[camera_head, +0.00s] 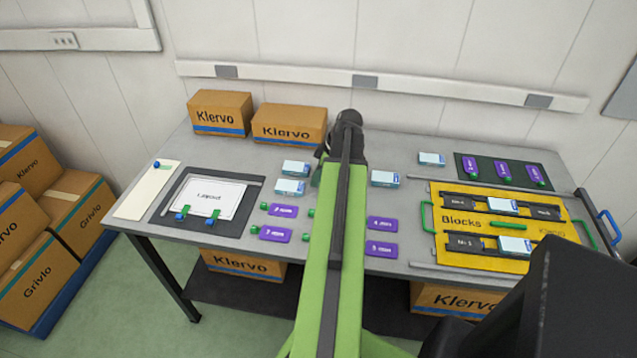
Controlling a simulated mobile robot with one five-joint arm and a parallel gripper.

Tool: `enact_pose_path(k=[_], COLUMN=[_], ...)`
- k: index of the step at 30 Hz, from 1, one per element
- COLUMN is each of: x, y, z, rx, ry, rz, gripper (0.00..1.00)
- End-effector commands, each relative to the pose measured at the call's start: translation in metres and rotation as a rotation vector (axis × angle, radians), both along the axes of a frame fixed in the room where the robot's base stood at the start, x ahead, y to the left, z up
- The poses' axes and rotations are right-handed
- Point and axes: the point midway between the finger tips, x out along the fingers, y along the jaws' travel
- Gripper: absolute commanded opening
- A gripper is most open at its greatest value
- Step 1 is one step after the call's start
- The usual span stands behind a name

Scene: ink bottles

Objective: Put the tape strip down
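I cannot make out a tape strip for certain. My green arm reaches forward over the grey table (225,245), and its dark end with my gripper (348,125) is above the table's back middle. The fingers are hidden behind the arm's end, so I cannot see whether they are open or hold anything. A pale cream strip-like sheet (143,197) lies at the table's left end with a small blue piece (157,164) at its top. Beside it a white Layout sheet (215,199) lies on a dark board (171,210) with blue-and-green clips at its lower edge.
Purple tags (276,234) and small blue-white boxes (290,187) lie on both sides of my arm. A yellow Blocks tray (484,253) and a dark mat with purple tags (546,162) are at right. Klervo cartons (289,123) stand at the back left. Some bare table shows between them.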

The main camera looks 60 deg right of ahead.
Motion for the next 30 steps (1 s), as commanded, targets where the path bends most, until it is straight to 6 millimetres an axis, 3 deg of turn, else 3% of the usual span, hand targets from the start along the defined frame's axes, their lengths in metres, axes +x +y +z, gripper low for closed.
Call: enact_pose_path(k=[3, 16, 26, 30], x=[0.0, 0.0, -0.003, -0.037], y=[0.0, 0.0, 0.0, -0.002], z=[0.0, 0.005, 0.053, 0.07], rx=[0.0, 0.0, 0.0, 0.001], ry=[0.0, 0.0, 0.0, 0.0], rz=[0.0, 0.0, -0.001, -0.005], gripper=[0.0, 0.0, 0.0, 0.0])
